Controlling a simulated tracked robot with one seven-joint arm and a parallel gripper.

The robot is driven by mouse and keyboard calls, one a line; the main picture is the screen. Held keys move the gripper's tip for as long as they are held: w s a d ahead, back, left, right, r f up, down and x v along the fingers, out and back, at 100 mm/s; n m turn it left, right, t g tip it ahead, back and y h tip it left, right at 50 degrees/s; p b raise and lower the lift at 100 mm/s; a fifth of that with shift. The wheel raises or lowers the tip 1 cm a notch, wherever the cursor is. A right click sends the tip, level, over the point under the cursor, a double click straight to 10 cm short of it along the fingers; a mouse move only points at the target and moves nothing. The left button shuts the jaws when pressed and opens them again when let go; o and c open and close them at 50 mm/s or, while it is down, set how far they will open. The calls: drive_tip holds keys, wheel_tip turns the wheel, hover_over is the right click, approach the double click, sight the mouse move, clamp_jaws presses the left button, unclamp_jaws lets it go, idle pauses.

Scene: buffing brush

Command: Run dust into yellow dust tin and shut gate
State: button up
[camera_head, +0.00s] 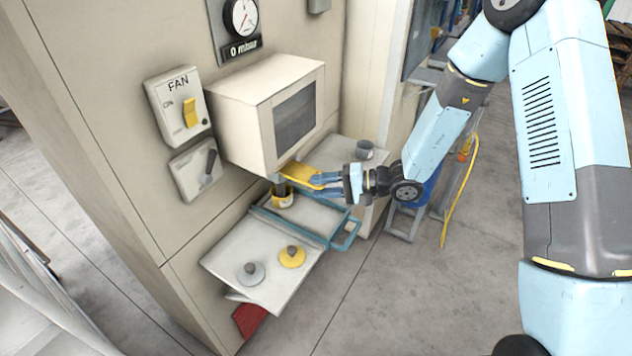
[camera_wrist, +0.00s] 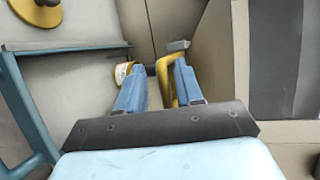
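The yellow dust tin (camera_head: 283,200) stands in a blue-framed carrier below the cabinet's grey outlet (camera_head: 278,180). Its contents cannot be made out. The tin also shows in the wrist view (camera_wrist: 122,72), just left of my left finger. The yellow gate (camera_head: 300,172) sticks out from under the cabinet, above and right of the tin. Its yellow handle (camera_wrist: 166,78) lies between my fingers in the wrist view, close to the right finger. My gripper (camera_head: 318,183) is at the gate; its blue fingers (camera_wrist: 158,75) are apart, with a gap beside the handle.
A grey lid (camera_head: 250,272) and a yellow lid (camera_head: 291,257) lie on the front shelf (camera_head: 225,262). A grey tin (camera_head: 365,150) stands at the shelf's far end. The blue carrier handle (camera_head: 348,236) juts toward the floor. The fan switch (camera_head: 188,112) and a lever (camera_head: 210,162) are on the wall.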

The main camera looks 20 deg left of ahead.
drive_tip(key=shift+r, duration=0.1)
drive_tip(key=v, duration=1.3)
drive_tip(key=shift+d, duration=0.4)
drive_tip(key=shift+w, duration=0.1)
